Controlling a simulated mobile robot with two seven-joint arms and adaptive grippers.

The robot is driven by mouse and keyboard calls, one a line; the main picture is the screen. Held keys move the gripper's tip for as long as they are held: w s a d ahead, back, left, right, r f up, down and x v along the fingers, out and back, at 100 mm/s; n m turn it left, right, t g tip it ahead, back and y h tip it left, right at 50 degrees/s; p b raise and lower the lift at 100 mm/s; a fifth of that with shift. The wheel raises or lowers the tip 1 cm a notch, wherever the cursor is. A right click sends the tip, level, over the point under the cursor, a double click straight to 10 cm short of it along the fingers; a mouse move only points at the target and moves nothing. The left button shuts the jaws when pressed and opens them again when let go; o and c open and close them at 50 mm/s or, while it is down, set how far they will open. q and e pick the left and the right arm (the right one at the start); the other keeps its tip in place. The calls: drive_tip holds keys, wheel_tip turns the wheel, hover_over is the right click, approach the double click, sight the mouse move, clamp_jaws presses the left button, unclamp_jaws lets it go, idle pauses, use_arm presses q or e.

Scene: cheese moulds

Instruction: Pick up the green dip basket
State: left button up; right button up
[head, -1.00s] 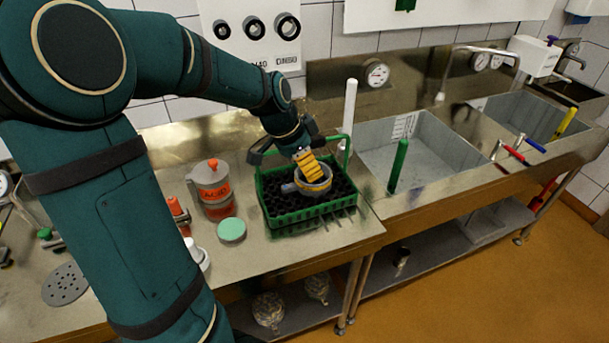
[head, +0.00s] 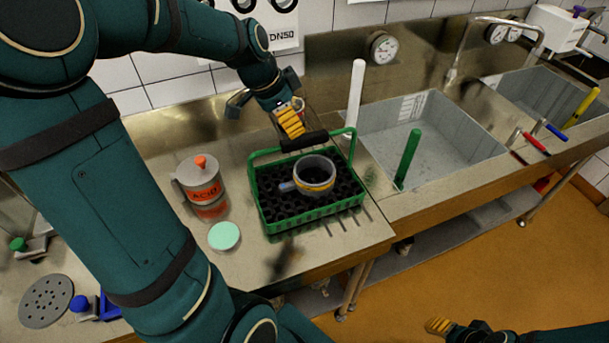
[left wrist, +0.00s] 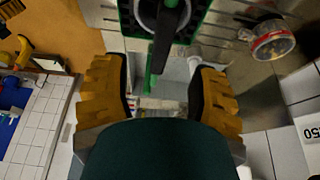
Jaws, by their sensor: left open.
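The green dip basket (head: 312,212) stands on the steel counter, holding dark round pockets. Its green handle stands upright with a black grip (head: 303,141) across the top. A grey cup-like mould (head: 315,172) with a yellow band sits inside the basket. My left gripper (head: 291,120) is open, with yellow fingers just behind and above the black grip. Whether a finger touches the handle cannot be told. My right gripper (head: 440,326) shows partly at the bottom edge.
A jug labelled ACID (head: 200,182) and a pale green disc (head: 224,236) stand left of the basket. A white rod (head: 356,95) stands behind right, and a green rod (head: 408,158) at the sink (head: 425,125). The counter's front edge is close before the basket.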

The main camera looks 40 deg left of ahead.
sight(304, 139)
use_arm(q)
drive_tip(key=x, duration=1)
drive_tip(key=shift+w+f, duration=0.1)
drive_tip(key=shift+w, duration=0.25)
clamp_jaws()
